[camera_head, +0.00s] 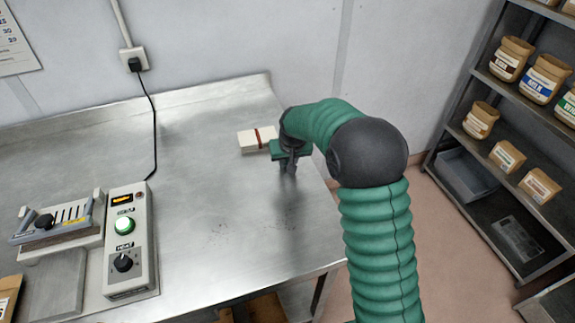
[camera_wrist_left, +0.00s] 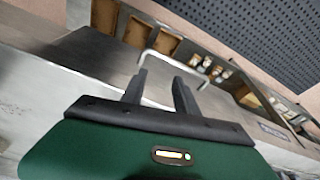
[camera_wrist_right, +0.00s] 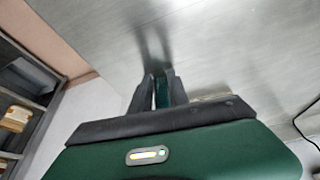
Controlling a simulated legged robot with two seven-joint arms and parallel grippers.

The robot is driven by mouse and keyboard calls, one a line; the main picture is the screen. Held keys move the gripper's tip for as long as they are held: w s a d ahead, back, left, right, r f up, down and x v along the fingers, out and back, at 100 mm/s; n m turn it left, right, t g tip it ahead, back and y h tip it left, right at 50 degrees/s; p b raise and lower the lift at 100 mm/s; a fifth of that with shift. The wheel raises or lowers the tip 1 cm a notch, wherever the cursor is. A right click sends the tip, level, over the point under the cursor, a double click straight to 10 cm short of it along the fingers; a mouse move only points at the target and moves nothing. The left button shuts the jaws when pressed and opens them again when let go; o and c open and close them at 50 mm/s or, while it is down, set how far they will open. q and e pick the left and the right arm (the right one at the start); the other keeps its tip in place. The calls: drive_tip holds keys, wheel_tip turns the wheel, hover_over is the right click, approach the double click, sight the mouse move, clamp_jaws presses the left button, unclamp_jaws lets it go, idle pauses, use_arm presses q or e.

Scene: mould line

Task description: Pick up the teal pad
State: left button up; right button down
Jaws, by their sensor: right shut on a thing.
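My right gripper (camera_head: 289,170) is over the right part of the metal table, pointing down. In the right wrist view its fingers (camera_wrist_right: 158,92) are close together, shut on the teal pad (camera_wrist_right: 160,88), which shows as a narrow teal strip between them. In the head view I cannot make the pad out from the gripper. Whether it touches the table is not clear. My left gripper (camera_wrist_left: 160,88) shows only in its own wrist view, with its fingers apart and nothing between them.
A pale block with a red-brown band (camera_head: 257,139) lies on the table (camera_head: 210,200) just left of the right gripper. A control box (camera_head: 130,240) and a hinged device (camera_head: 58,220) stand at left. The table's middle is clear.

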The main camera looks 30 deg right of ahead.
use_arm(q)
drive_tip(key=shift+s+d+r, duration=0.1)
drive_tip(key=shift+d, duration=0.25)
use_arm(e)
drive_tip(key=shift+s+d+r, duration=0.1)
drive_tip(key=shift+d, duration=0.3)
